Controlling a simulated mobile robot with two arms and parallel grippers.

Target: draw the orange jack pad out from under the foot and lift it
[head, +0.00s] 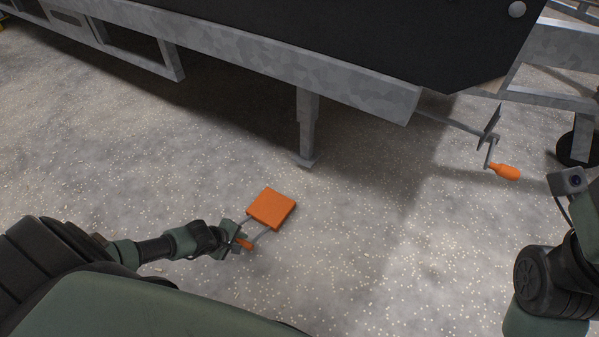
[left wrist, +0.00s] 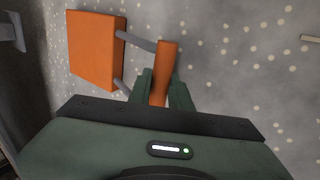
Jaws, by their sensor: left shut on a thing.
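The orange jack pad (head: 271,208) is a square block with two grey rods leading to an orange handle (head: 244,244). My left gripper (head: 238,240) is shut on that handle. The left wrist view shows the pad (left wrist: 97,50) at upper left and the handle (left wrist: 164,72) between the gripper's fingers (left wrist: 164,88). The trailer's grey jack foot (head: 304,160) stands behind the pad, with bare floor between them. I cannot tell how high the pad is above the floor. My right arm shows at the right edge, but its gripper's fingers are not visible.
The trailer's galvanised frame (head: 290,72) and dark body cross the back. A crank with an orange grip (head: 506,171) sticks out at the right. A dark wheel (head: 577,148) stands at the right edge. The speckled floor (head: 370,260) in front is clear.

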